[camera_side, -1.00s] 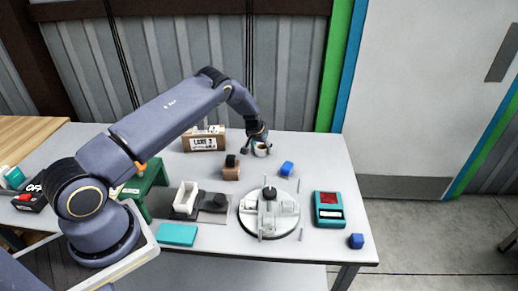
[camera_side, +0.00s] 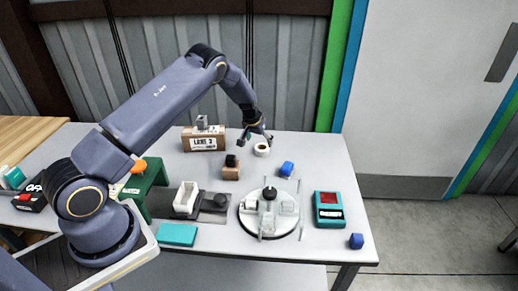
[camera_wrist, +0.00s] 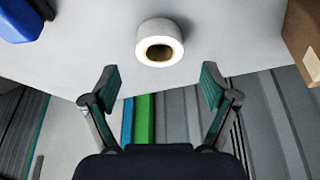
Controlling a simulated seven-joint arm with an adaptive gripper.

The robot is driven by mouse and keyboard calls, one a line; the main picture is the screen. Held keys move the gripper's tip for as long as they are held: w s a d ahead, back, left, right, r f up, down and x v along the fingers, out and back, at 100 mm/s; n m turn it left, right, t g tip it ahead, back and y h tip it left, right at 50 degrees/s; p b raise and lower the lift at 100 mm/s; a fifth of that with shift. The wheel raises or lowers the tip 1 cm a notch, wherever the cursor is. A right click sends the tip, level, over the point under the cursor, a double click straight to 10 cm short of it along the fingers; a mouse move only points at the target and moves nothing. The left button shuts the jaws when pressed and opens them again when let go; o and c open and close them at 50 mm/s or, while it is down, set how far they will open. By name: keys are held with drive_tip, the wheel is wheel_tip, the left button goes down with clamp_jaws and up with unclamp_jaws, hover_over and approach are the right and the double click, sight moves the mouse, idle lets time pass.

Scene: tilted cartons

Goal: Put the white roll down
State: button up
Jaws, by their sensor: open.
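The white roll (camera_side: 262,149) stands on the grey table near its back edge, with its round hole facing up. In the wrist view the roll (camera_wrist: 159,43) is in the upper middle, apart from the fingers. My gripper (camera_side: 256,136) is open and empty, just above and to the left of the roll in the side view. In the wrist view the fingertips of my gripper (camera_wrist: 159,80) are spread wide, with a clear gap between them and the roll. Nothing is held.
A "LANE 3" carton (camera_side: 204,140) stands left of the roll, and a small brown box (camera_side: 231,168) in front.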

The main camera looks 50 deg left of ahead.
drive_tip(key=s+d+r+m+h, duration=0.1)
drive_tip(key=s+d+r, duration=0.3)
drive_tip(key=r, duration=0.5)
drive_tip(key=s+d+r+t, duration=0.1)
drive_tip(key=s+d+r, duration=0.35)
drive_tip(key=r, duration=0.45)
drive_tip(key=s+d+r+m+h, duration=0.1)
drive_tip(key=s+d+r, duration=0.35)
drive_tip(key=r, duration=0.45)
drive_tip(key=s+d+r+m, duration=0.1)
drive_tip(key=s+d, duration=0.1)
drive_tip(key=s, duration=0.6)
drive_tip(key=s+d+r, duration=0.2)
drive_tip(key=s+d, duration=0.1)
drive_tip(key=s, duration=0.5)
drive_tip(key=s+d+r+m, duration=0.1)
drive_tip(key=s+d+r, duration=0.1)
drive_tip(key=s, duration=0.5)
drive_tip(key=shift+s+d+r+m, duration=0.2)
drive_tip(key=shift+s+d+m, duration=0.1)
drive_tip(key=shift+s+d, duration=0.15)
